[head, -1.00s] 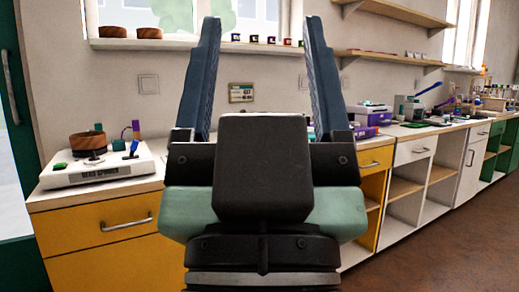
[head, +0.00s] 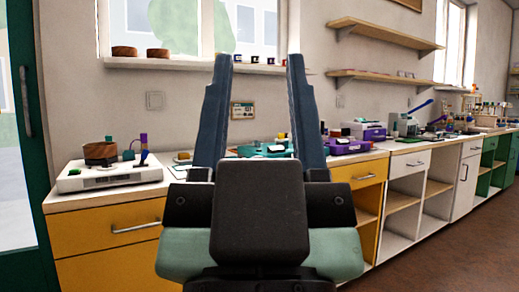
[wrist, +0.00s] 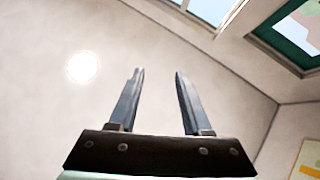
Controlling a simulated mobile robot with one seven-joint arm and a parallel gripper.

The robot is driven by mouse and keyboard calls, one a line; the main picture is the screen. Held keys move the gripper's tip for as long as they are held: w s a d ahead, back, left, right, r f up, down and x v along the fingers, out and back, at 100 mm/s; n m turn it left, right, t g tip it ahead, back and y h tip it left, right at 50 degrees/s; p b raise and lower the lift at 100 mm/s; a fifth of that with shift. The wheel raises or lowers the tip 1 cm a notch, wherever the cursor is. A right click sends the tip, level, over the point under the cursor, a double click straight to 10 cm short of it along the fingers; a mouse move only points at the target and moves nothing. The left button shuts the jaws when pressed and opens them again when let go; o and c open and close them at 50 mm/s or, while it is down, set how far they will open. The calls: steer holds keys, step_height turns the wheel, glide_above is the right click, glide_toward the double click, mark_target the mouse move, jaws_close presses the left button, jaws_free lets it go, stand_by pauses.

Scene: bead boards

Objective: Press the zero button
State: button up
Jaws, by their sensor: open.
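My gripper (head: 258,60) stands upright in the middle of the head view, with its two dark blue fingers apart and nothing between them. The wrist view shows the same open, empty fingers (wrist: 158,75) against a pale ceiling. No button marked zero can be made out. A teal device (head: 270,149) on the counter is partly hidden behind my fingers. My gripper touches none of these.
The counter (head: 70,200) runs along the wall, over yellow, white and green cabinets. A purple device (head: 350,147) and other equipment stand along its right part. A windowsill (head: 165,64) and wooden shelves (head: 375,75) are above. Brown floor (head: 450,240) at the right is clear.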

step_height(320, 180, up, 5)
steer(key=p, duration=0.4)
steer(key=shift+p, duration=0.3)
jaws_close()
step_height(320, 180, up, 42)
steer(key=p, duration=4.2)
